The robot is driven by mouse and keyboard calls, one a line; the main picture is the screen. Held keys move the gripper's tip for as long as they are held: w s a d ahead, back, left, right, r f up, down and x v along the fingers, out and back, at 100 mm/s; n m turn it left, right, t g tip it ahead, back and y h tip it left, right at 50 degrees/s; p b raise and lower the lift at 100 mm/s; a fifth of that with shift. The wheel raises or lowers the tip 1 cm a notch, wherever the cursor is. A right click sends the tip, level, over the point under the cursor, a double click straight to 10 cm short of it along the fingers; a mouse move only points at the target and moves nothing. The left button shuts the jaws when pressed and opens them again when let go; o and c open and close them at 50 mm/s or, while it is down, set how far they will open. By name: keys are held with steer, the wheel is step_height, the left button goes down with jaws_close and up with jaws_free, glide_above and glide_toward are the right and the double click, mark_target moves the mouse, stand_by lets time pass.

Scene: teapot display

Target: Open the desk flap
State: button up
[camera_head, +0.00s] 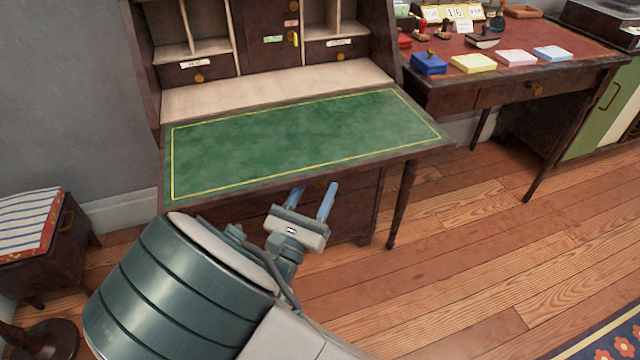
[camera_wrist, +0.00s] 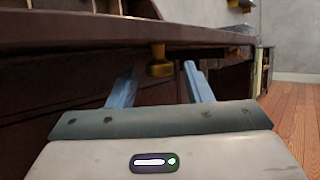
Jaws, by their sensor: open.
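The desk flap (camera_head: 300,140) lies lowered and roughly level in the head view, its green panel with a yellow border facing up. Its dark edge (camera_wrist: 130,35) runs across the wrist view above my fingers. My gripper (camera_head: 312,200) is just below the flap's front edge, with its two blue fingers apart and nothing seen between them. In the wrist view, a brass knob (camera_wrist: 159,62) hangs under the flap edge, beyond and between my fingertips (camera_wrist: 158,82). I cannot tell whether the fingers touch the flap.
The desk's cubbyholes and small drawers (camera_head: 195,76) stand behind the flap. A red-topped table (camera_head: 560,40) with coloured boxes is at the right. A small striped-cushion stool (camera_head: 28,225) is at the left. Wooden floor (camera_head: 450,260) is clear at the front right.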

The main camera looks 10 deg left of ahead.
mark_target(321, 164)
steer(key=shift+x, duration=1.25)
jaws_close()
step_height(321, 164, up, 2)
steer(key=p, duration=0.3)
steer(key=shift+d+r+n+g+p, duration=0.1)
steer(key=shift+n+g+p, duration=0.2)
steer(key=shift+p, duration=0.1)
steer(key=r+p, duration=0.1)
steer(key=p, duration=0.2)
steer(key=r+n+g+y+p, duration=0.1)
steer(key=r+p, duration=0.1)
steer(key=p, duration=0.2)
steer(key=shift+s+r+n+p, duration=0.15)
steer(key=shift+s+n+p, duration=0.05)
steer(key=shift+n+p, duration=0.1)
jaws_free()
